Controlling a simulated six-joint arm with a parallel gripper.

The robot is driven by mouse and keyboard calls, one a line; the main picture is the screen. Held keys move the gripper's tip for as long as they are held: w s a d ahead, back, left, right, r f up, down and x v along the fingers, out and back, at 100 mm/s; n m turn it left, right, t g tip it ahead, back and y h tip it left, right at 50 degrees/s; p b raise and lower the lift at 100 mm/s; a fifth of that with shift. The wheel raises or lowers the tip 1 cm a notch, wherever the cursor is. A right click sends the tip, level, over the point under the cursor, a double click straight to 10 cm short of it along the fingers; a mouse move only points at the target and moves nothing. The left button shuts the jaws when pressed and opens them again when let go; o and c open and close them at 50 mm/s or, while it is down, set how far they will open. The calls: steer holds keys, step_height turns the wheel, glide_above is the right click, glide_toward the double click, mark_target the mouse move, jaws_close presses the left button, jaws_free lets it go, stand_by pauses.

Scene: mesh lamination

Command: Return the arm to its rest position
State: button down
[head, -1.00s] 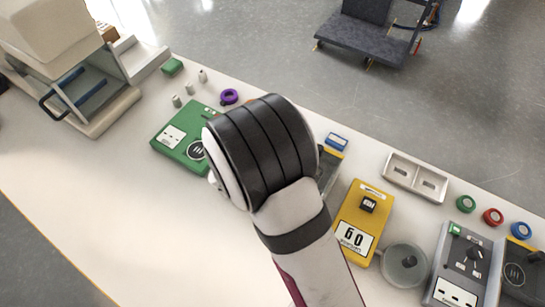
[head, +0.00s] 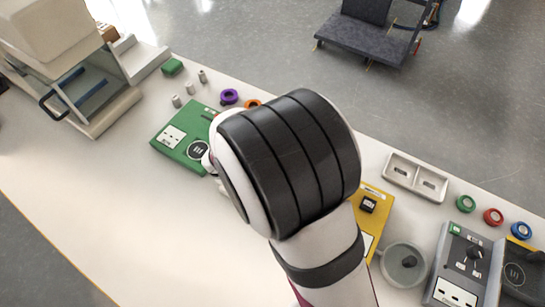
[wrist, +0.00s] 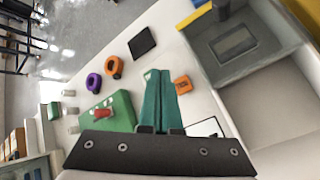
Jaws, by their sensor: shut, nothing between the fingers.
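My gripper (wrist: 158,98) shows in the wrist view as two green fingers side by side. They are shut with nothing between them, pointing over the white bench. In the head view my own arm covers the middle of the bench and hides the fingers. The green device (head: 184,136) lies left of my arm in the head view. It also shows left of my fingers in the wrist view (wrist: 106,113). An orange block (wrist: 182,85) appears just right of the fingertips; I cannot tell its distance from them.
A purple ring (head: 229,96) and an orange ring (head: 252,103) lie behind the green device. The yellow device (head: 374,203) is partly hidden by my arm. A metal tray (head: 416,177), a round dish (head: 404,265) and a grey device (head: 460,267) stand right. The bench's front left is clear.

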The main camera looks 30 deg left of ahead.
stand_by(0.3)
steer(key=w+d+r+m, duration=0.1)
steer(key=d, duration=0.1)
steer(key=w+d+r+m+h, duration=0.1)
steer(key=d+m, duration=0.1)
steer(key=d, duration=0.1)
steer(key=w+d+r+m+h, duration=0.1)
steer(key=d+r, duration=0.1)
steer(key=d, duration=0.1)
steer(key=shift+m, duration=0.4)
steer(key=s+d+r+m+g+h, duration=0.2)
steer(key=s+d+r+m+g, duration=0.15)
steer(key=d+m, duration=0.65)
steer(key=s+d+r+m+g+h, duration=0.25)
steer(key=s+d+m, duration=0.3)
steer(key=d, duration=0.75)
steer(key=s+a+m+g+y, duration=0.1)
steer(key=s+m+y, duration=0.2)
steer(key=s+m, duration=0.3)
steer(key=s+a+r+m+g+y, duration=0.1)
steer(key=s+m+g+y, duration=0.1)
steer(key=s+m+y, duration=0.2)
steer(key=s+m, duration=0.3)
steer(key=s, duration=0.1)
steer(key=shift+r, duration=0.25)
